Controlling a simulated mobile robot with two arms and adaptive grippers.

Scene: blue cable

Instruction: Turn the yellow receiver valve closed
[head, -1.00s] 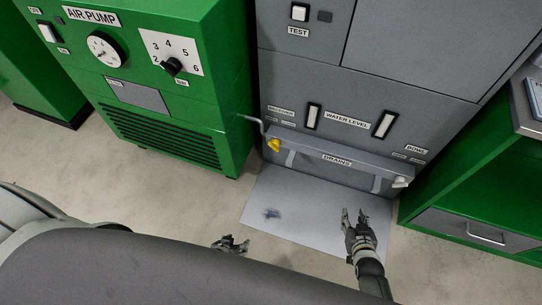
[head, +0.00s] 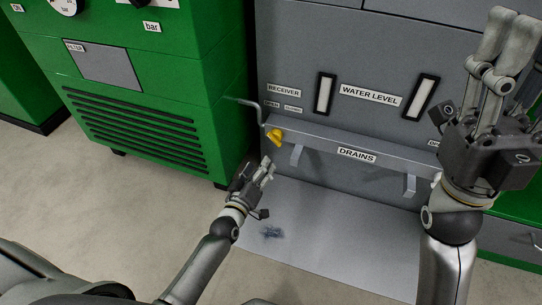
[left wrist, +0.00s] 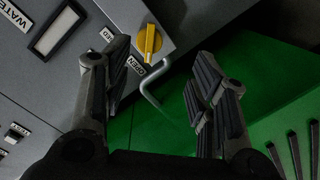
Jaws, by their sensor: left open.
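The yellow receiver valve (head: 275,137) sits on the left end of the drains ledge, below the RECEIVER label. It also shows in the left wrist view (left wrist: 150,42) as a yellow knob near the OPEN label. My left gripper (head: 265,170) is open and empty, just below and in front of the valve, apart from it. In the left wrist view, the knob appears beyond the gap between the left gripper's spread fingers (left wrist: 162,58). My right gripper (head: 508,30) is raised at the right, far from the valve; its finger opening is unclear.
A bent grey pipe (head: 248,104) runs beside the valve, toward the green air pump cabinet (head: 190,70) at left. The DRAINS ledge (head: 330,143) with its brackets juts from the grey panel.

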